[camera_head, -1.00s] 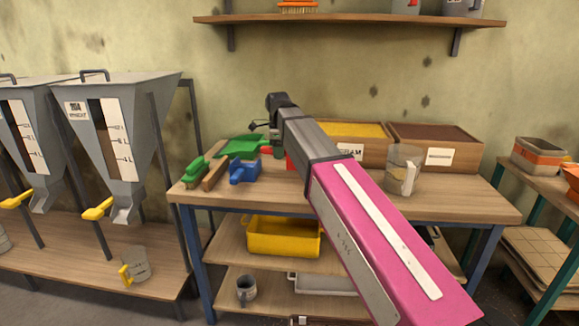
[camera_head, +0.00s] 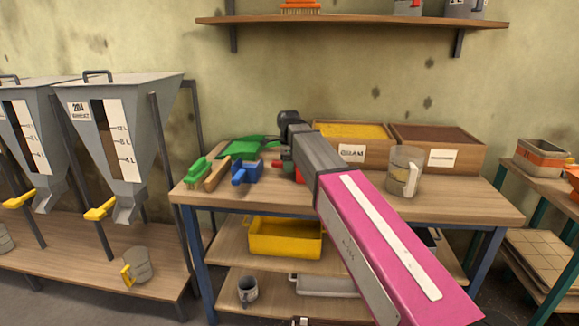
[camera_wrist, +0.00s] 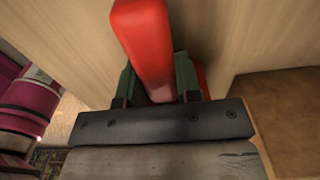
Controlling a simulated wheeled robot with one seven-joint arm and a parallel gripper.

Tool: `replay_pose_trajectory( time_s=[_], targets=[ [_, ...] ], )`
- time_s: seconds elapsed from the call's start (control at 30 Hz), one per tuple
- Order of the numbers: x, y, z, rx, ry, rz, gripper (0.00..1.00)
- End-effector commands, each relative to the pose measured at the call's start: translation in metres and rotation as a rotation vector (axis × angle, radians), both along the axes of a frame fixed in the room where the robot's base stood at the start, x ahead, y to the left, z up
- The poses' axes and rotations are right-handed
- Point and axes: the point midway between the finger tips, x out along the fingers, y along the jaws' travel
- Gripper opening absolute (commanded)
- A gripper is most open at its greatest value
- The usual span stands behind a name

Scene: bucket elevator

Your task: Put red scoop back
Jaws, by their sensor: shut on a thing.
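The red scoop's handle (camera_wrist: 145,40) stands between the two dark green fingers of my gripper (camera_wrist: 156,85) in the wrist view. The gripper is shut on it. Another red part shows low beside the right finger, and a wooden surface lies around it. In the head view, a little red of the scoop (camera_head: 299,174) shows left of my arm, at table height by the grain box. My arm hides most of the gripper and scoop there, so I cannot tell whether the scoop touches the table.
A blue scoop (camera_head: 246,173), a green scoop (camera_head: 242,148) and a green brush (camera_head: 198,173) lie on the workbench's left. Wooden boxes of yellow grain (camera_head: 350,131) and brown material (camera_head: 436,137) stand behind. A clear jug (camera_head: 404,171) stands right of my arm. The right front is clear.

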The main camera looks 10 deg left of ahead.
Motion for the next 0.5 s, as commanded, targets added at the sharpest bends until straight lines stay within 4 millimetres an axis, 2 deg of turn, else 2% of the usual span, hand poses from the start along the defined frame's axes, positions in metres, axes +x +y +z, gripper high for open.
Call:
replay_pose_trajectory(
  time_s=[0.1, 0.13, 0.2, 0.5],
  targets=[
    [-0.0001, 0.0000, -0.0024, 0.000, 0.000, 0.000, 0.00],
    [-0.0001, 0.0000, -0.0027, 0.000, 0.000, 0.000, 0.35],
    [0.0000, 0.0001, -0.0023, 0.000, 0.000, 0.000, 0.57],
    [0.0000, 0.0001, -0.0016, 0.000, 0.000, 0.000, 0.57]
  ],
)
